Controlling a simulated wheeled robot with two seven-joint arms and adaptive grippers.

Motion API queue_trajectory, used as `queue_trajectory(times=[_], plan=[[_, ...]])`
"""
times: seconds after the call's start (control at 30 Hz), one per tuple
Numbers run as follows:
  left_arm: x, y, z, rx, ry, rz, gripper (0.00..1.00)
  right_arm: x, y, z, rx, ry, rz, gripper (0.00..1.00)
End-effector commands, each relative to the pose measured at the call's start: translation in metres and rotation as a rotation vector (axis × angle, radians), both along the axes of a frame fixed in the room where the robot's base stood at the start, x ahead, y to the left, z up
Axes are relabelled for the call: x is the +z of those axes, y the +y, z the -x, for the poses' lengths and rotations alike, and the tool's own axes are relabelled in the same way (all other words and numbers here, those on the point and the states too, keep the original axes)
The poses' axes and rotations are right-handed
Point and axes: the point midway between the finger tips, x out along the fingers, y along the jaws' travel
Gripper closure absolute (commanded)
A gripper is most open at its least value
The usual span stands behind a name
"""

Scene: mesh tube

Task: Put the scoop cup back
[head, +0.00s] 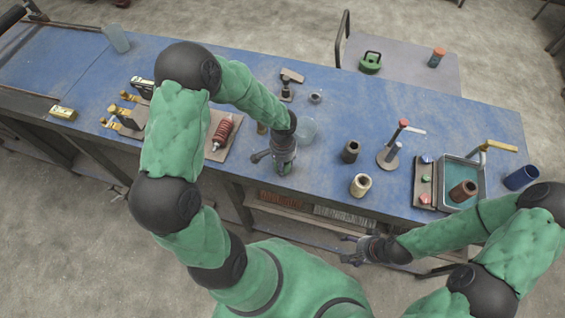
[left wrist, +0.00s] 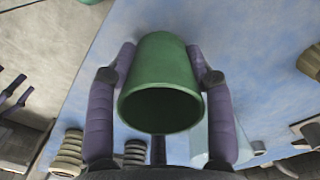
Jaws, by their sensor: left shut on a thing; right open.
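The scoop cup appears to be the green cup (left wrist: 160,85), which fills the middle of the left wrist view with its dark open mouth towards the camera. My left gripper (left wrist: 160,54) is shut on it, one purple finger on each side. My right gripper (head: 352,251) is open and empty, in front of the bench's near edge.
A clear cup (head: 306,130) stands just right of my left gripper. Dark (head: 350,151) and tan (head: 360,185) cylinders stand farther right. A tray of teal liquid (head: 481,187) and a blue cup (head: 520,178) are at the right end. A board with a red spring (head: 222,132) is left.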

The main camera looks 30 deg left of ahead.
Motion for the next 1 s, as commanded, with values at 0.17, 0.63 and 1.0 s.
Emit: queue_trajectory(times=[0.17,0.63,1.0], plan=[[-0.002,0.000,0.000,0.000,0.000,0.000,0.85,-0.003,0.000,0.000,0.000,0.000,0.000,0.25],[-0.002,0.000,0.000,-0.001,0.000,0.000,0.23,-0.003,0.000,0.000,0.000,0.000,0.000,0.25],[0.042,0.001,-0.002,0.001,-0.005,-0.002,0.23,0.006,0.000,0.000,0.000,0.000,0.000,0.25]])
